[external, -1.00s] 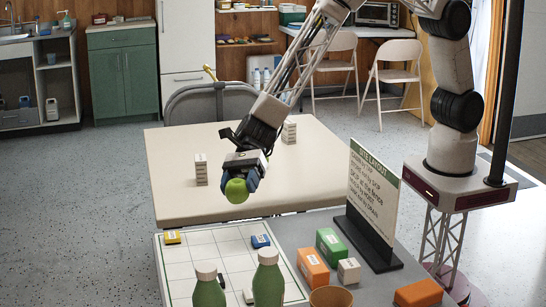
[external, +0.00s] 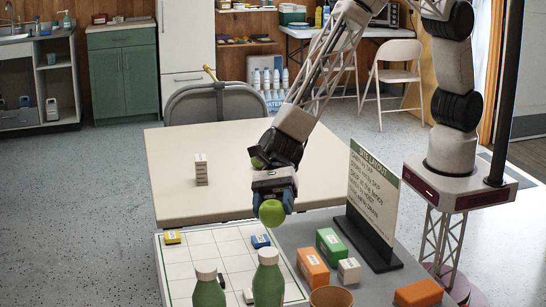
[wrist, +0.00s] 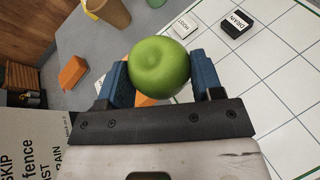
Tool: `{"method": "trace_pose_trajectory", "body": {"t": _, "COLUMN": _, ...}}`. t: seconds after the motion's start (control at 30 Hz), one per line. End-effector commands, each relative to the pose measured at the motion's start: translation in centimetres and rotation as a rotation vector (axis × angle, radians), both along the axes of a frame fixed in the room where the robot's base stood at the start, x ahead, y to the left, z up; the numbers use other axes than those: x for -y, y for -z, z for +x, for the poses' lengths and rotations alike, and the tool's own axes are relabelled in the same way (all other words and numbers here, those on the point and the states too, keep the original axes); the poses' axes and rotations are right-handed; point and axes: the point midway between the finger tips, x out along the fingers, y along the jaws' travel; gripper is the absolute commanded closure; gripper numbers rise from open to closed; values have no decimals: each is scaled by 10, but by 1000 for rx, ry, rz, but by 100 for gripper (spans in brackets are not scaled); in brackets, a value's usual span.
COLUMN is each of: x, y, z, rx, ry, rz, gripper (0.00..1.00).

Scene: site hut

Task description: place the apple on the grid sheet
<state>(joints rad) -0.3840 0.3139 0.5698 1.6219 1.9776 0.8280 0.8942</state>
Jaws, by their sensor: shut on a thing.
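My gripper (external: 272,205) is shut on a green apple (external: 270,213) and holds it in the air near the far right corner of the grid sheet. In the wrist view the apple (wrist: 159,66) sits between the two blue fingers of my gripper (wrist: 160,75). The white grid sheet (external: 205,257) lies on the near grey table, with a yellow block (external: 172,238) and a blue block (external: 260,241) near its far edge. The sheet also fills the right of the wrist view (wrist: 255,100).
Two green bottles (external: 209,288) stand at the sheet's near side. An orange block (external: 313,269), a green block (external: 329,243), a white block (external: 349,270) and a brown cup (external: 330,297) stand right of it. A sign (external: 372,195) stands upright behind them.

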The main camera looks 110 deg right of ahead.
Motion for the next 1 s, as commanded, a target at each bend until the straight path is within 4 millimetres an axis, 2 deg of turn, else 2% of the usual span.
{"method": "trace_pose_trajectory", "body": {"t": 0.23, "x": 0, "y": 12, "z": 0, "rx": -1, "ry": 0, "rz": 0, "gripper": 67}}
{"method": "trace_pose_trajectory", "body": {"t": 0.6, "x": 0, "y": 58, "z": 0, "rx": -1, "ry": 0, "rz": 0, "gripper": 67}}
{"method": "trace_pose_trajectory", "body": {"t": 1.0, "x": 0, "y": 63, "z": 0, "rx": 0, "ry": 0, "rz": 1, "gripper": 67}}
